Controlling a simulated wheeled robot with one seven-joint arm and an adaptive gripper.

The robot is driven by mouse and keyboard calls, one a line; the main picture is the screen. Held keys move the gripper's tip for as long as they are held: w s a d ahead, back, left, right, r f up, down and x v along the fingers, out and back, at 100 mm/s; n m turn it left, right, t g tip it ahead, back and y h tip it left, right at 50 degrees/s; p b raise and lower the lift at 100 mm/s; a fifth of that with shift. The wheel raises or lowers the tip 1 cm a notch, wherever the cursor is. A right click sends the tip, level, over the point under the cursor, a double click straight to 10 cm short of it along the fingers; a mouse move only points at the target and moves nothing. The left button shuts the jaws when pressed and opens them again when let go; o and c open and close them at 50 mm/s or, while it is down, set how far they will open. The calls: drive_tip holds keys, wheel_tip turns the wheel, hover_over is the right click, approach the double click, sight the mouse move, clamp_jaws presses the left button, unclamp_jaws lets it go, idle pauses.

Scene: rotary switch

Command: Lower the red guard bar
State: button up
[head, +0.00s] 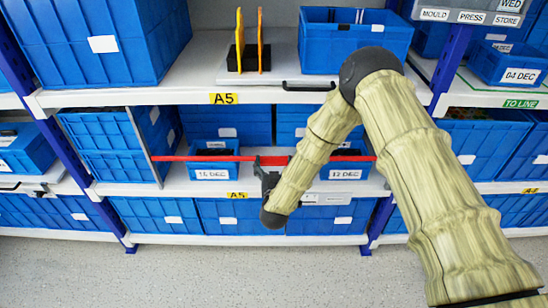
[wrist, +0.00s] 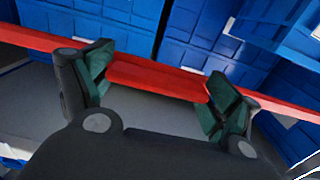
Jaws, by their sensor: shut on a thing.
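The red guard bar (head: 205,158) runs level across the front of the middle shelf bay, partly hidden behind my arm at its right. My gripper (head: 271,161) is at the bar, around its middle part. In the wrist view, the dark green finger pads of my gripper (wrist: 157,82) stand at both ends of a thicker red section of the guard bar (wrist: 155,77), with the jaws shut on it. The bar passes on beyond both fingers.
Small blue bins labelled 16 DEC (head: 212,174) and 12 DEC sit behind the bar. Larger blue bins (head: 160,214) fill the shelf below. A black stand with orange plates (head: 250,57) is on the shelf above. The floor (head: 190,270) in front is clear.

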wheel_tip(320, 180, down, 8)
drive_tip(key=b, duration=0.3)
drive_tip(key=shift+r, duration=0.2)
drive_tip(key=shift+s, duration=0.1)
drive_tip(key=o, duration=1.2)
drive_tip(key=shift+f, duration=0.15)
drive_tip(key=s, duration=1.2)
